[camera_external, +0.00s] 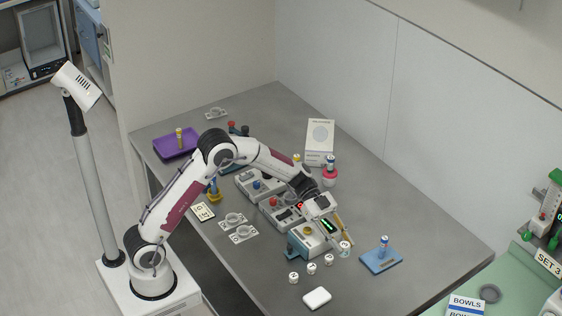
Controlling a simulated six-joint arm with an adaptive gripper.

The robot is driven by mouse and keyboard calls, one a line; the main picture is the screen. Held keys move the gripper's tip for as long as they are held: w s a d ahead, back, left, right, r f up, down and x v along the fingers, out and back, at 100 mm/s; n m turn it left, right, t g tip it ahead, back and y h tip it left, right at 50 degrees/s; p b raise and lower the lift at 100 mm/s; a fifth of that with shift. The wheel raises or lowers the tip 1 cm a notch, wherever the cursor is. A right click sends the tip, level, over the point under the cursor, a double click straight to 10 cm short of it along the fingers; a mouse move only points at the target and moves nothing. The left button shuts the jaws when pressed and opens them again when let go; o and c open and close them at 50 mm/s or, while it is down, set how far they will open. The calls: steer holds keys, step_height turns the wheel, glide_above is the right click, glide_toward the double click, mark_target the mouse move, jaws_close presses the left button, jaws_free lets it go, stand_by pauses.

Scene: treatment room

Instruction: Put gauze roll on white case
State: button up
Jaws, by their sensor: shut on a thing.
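Several small white rolls with dark marks on top stand in a slanting row on the grey table; they look like gauze rolls. One gauze roll (344,249) is at the fingertips of my gripper (346,241), at the upper right end of the row. My gripper points down and appears shut on it. Whether the roll touches the table cannot be told. The other rolls (311,268) stand to its lower left. The white case (317,298) is a small, rounded, flat box lying near the front table edge, with its top bare.
A grey and blue device (308,240) stands just left of my gripper. A blue tray (381,261) with a small bottle (383,242) is to the right. A white box (320,140) and purple tray (175,144) are farther back. The table right of the white case is clear.

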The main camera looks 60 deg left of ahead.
steer(key=s+f+g, duration=0.1)
steer(key=s+f, duration=0.3)
steer(key=s, duration=0.5)
steer(key=shift+s+d+m, duration=0.2)
steer(key=shift+s+m, duration=0.15)
steer(key=shift+m, duration=0.05)
glide_above(315, 293)
steer(key=shift+w+f, duration=0.1)
steer(key=shift+f, duration=2.95)
steer(key=shift+f, duration=1.9)
steer(key=shift+f, duration=0.15)
